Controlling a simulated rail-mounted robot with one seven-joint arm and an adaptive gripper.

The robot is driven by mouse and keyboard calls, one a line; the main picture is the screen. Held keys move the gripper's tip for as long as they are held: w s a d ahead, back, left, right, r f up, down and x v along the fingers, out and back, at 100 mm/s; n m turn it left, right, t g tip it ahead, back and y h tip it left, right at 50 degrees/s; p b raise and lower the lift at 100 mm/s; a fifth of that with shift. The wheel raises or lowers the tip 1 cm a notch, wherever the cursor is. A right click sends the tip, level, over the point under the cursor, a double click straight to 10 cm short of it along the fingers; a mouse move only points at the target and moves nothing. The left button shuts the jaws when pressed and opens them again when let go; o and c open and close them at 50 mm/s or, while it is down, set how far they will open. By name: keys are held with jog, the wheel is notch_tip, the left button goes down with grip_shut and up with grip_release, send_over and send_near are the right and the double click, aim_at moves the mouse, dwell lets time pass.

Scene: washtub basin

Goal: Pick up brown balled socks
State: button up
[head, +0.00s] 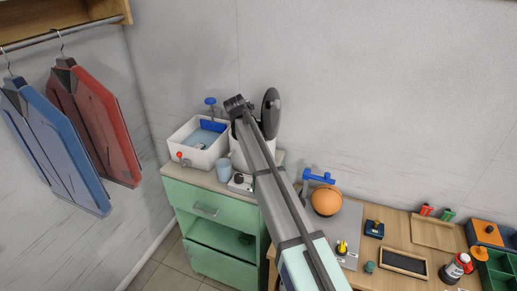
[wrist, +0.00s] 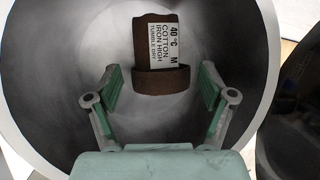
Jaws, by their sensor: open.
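The brown balled socks (wrist: 160,82) lie inside a grey round container (wrist: 55,85) in the wrist view. They are dark brown with a folded cuff and a white care label reading cotton, iron high. My gripper (wrist: 160,88) is open, its two green-padded fingers at the left and right of the socks' lower part. I cannot tell whether the fingers touch them. In the head view my gripper (head: 237,104) is above a white container partly hidden behind my arm. The socks do not show in the head view.
A dark round lid (head: 271,112) stands at the right of the container. A white washtub (head: 199,143) with a blue tap is at the left. A light blue cup (head: 223,169) stands in front. The container's wall surrounds my gripper.

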jog(key=p+x, duration=0.1)
jog(key=x, duration=0.3)
jog(key=shift+w+d+f, duration=0.1)
jog(key=shift+f, duration=0.2)
jog(key=shift+c, duration=0.4)
jog(key=shift+r, duration=0.1)
jog(key=c, duration=1)
